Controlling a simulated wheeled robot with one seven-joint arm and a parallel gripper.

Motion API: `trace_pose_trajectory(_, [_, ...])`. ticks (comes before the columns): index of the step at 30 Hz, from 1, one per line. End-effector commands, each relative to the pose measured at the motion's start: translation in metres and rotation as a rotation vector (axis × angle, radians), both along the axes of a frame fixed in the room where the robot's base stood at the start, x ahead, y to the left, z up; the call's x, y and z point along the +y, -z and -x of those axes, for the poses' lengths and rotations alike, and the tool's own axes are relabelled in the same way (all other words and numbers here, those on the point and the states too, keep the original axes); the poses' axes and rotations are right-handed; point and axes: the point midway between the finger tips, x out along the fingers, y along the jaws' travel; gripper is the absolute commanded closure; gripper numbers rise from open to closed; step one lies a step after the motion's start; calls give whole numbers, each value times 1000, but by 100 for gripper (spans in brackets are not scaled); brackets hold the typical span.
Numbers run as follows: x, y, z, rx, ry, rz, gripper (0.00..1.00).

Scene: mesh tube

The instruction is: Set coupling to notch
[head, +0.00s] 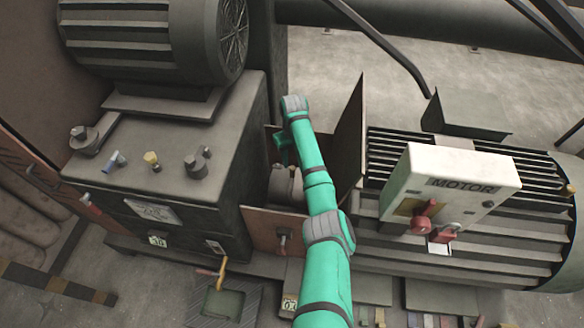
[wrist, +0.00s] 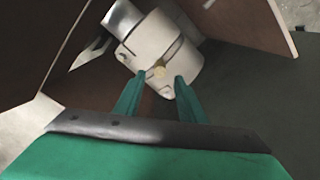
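The coupling (wrist: 160,50) is a pale grey cylinder with a dark slot and a small yellowish spot on its side, lying tilted in the wrist view. In the head view the coupling (head: 284,186) sits between the gearbox and the motor, partly hidden by my arm. My gripper (wrist: 160,78) is open in the wrist view. Its two green fingers are apart and reach toward the coupling's near side, with the yellowish spot between them. I cannot tell whether the fingers touch it. In the head view the gripper is mostly hidden. I cannot clearly make out which mark is the notch.
Brown guard panels stand around the coupling: a tall one on the right (head: 349,140) and a low one in front (head: 270,230). The gearbox (head: 180,140) is left, the finned motor (head: 480,245) right, with a white MOTOR box (head: 450,185) on it.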

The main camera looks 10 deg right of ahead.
Motion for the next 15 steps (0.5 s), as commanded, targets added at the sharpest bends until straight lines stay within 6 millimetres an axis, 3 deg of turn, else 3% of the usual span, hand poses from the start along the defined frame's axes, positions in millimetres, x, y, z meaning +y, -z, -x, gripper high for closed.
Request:
trace_pose_trajectory(6, [1, 36, 0, 1, 0, 0, 63])
trace_pose_trajectory(15, [1, 58, 0, -1, -1, 1, 63])
